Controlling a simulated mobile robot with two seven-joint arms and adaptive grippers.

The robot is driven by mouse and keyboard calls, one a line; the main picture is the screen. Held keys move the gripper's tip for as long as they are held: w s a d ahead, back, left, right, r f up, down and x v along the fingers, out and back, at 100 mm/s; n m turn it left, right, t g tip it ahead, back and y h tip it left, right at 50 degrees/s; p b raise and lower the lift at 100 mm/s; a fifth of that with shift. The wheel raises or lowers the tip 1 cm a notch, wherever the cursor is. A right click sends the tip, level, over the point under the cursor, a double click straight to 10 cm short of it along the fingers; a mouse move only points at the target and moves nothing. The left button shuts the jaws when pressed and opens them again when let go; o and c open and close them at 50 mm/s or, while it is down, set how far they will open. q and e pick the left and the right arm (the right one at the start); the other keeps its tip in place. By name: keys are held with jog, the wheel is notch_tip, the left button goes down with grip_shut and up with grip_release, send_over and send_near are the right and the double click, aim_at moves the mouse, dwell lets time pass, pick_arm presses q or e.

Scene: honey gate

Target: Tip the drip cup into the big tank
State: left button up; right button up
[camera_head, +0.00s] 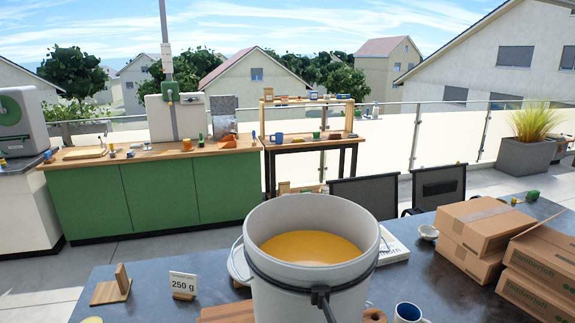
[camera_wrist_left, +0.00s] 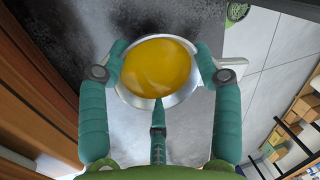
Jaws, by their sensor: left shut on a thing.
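A large white bucket (camera_head: 285,285) with a dark band stands upright on the dark table in the head view; it looks like the big tank. Amber honey (camera_head: 310,247) shows inside it, below the rim. In the left wrist view my left gripper (camera_wrist_left: 158,66) is shut around a round, pale-rimmed cup (camera_wrist_left: 188,94), which appears to be the drip cup. Yellow honey (camera_wrist_left: 157,66) fills most of its opening, and a short handle sticks out on the right. My left gripper is outside the head view. My right gripper is in neither view.
Cardboard boxes (camera_head: 478,225) are stacked on the table at the right. A green cabinet (camera_head: 155,195) stands behind.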

pick_arm(q)
jog(key=shift+r, duration=0.15)
dwell(0.3)
jog(key=shift+r+p, duration=2.35)
jog(key=shift+r, duration=0.55)
jog(key=shift+w+r, duration=0.1)
jog(key=shift+w, duration=0.1)
jog(key=a+r+m+t+y+b, duration=0.1)
jog(key=a+r+m+y+b, duration=0.1)
jog(key=r+m, duration=0.7)
jog(key=a+r+m+t+y+b, duration=0.1)
jog(key=a+r+m+b, duration=0.4)
jog(key=m, duration=1)
jog(key=shift+w+r+m+y+b, duration=0.35)
jog(key=shift+r+y+b, duration=0.5)
jog(key=shift+r, duration=1.05)
